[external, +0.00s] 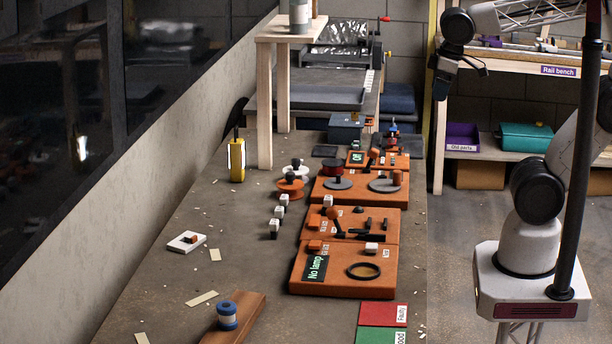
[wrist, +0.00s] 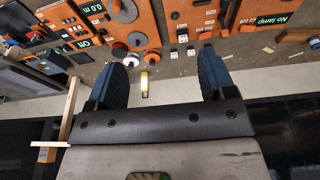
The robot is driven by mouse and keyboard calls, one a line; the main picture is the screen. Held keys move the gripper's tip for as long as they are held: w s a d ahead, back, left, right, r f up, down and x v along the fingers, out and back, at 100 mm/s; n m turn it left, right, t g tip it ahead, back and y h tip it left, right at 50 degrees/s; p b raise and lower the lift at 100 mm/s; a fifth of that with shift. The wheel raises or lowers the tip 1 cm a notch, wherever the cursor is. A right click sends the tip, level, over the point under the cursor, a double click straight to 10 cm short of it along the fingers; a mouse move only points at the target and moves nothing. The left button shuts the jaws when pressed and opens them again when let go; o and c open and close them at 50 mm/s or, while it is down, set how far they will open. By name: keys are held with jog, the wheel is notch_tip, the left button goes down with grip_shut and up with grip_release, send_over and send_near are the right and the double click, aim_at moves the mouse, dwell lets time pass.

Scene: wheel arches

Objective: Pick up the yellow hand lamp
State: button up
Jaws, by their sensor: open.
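The yellow hand lamp (external: 237,172) stands upright on the bench at the left, near the wall side, with a white light strip and a dark top. In the wrist view the lamp (wrist: 145,84) shows small and distant between my two fingers, left of the middle. My gripper (external: 462,78) is high at the upper right in the external view, far from the lamp. In the wrist view my gripper (wrist: 165,50) has its two dark blue fingers wide apart with nothing between them.
Orange test panels (external: 350,260) run along the bench right of the lamp. A wooden stand (external: 265,110) rises just behind the lamp. White blocks (external: 282,206) and orange and white spools (external: 290,186) lie between lamp and panels. Bare bench lies in front of the lamp.

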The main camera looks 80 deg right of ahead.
jog(key=w+d+r+m+t+h, duration=0.15)
jog(key=w+d+t, duration=0.3)
jog(key=w, duration=1.05)
jog(key=w+d+r+t+h, duration=0.1)
jog(key=w+d+r+t, duration=0.3)
jog(key=w, duration=1.2)
jog(key=n+t+y, duration=0.2)
jog(key=t+y, duration=0.1)
jog(key=t, duration=0.4)
send_over(243, 141)
jog(key=s, duration=0.1)
notch_tip(243, 141, down, 7)
notch_tip(243, 141, down, 23)
jog(key=shift+s+r, duration=0.1)
jog(key=shift+w, duration=0.2)
jog(key=shift+w+a, duration=0.1)
jog(key=shift+w, duration=2.2)
jog(key=shift+c, duration=0.2)
